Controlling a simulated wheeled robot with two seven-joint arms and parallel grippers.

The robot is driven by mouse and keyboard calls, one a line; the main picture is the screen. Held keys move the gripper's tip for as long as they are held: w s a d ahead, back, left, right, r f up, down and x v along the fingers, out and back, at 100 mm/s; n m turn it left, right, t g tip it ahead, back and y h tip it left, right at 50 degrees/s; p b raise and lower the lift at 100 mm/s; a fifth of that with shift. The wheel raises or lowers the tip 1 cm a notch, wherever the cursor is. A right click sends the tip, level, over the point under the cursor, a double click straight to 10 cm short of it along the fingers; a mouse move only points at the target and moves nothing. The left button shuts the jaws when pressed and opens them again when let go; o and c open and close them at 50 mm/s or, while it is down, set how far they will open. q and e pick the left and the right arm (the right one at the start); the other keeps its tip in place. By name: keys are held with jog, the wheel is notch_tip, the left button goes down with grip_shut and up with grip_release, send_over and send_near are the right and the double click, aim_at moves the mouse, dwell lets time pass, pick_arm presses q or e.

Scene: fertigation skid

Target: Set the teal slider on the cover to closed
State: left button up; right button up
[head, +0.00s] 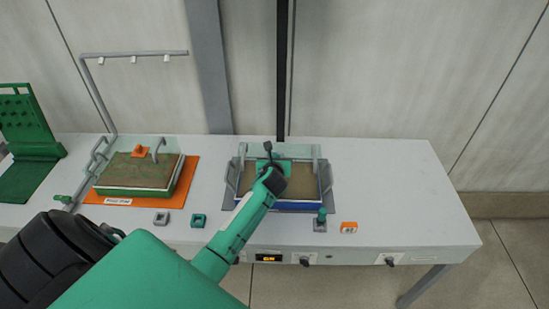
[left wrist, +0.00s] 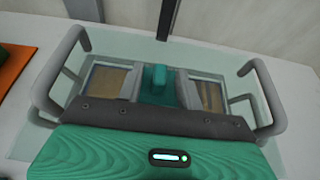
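The clear cover (head: 309,160) lies over a soil tray with a blue side (head: 297,206) on the bench. In the left wrist view the cover (left wrist: 215,60) has a grey loop handle at each side. The teal slider (left wrist: 153,78) is a teal block standing on a teal plate near the cover's middle. My left gripper (left wrist: 158,84) is over the cover, its two grey fingers apart, one on each side of the teal block. I cannot tell whether they touch it. In the head view my left gripper (head: 269,161) largely hides the slider. My right gripper is not in view.
A second covered tray (head: 138,172) stands on an orange mat at the left, under a grey pipe frame (head: 135,54). Small blocks and a teal-knobbed lever (head: 321,216) are along the front. The bench's right end (head: 400,190) is clear. A green perforated panel (head: 25,118) is at far left.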

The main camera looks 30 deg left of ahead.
pick_arm(q)
jog(key=shift+c, duration=0.3)
grip_shut()
jog(key=w+d, duration=0.2)
jog(key=d, duration=0.1)
jog(key=w+d+p, duration=0.1)
jog(key=d, duration=0.1)
jog(key=shift+w+d, duration=0.1)
jog(key=shift+d, duration=0.05)
jog(key=shift+o, duration=0.3)
grip_release()
jog(key=b+v, duration=0.2)
jog(key=v, duration=1.1)
jog(key=shift+s+d+r+b, duration=0.2)
jog(key=shift+s+b, duration=0.1)
jog(key=shift+b, duration=0.05)
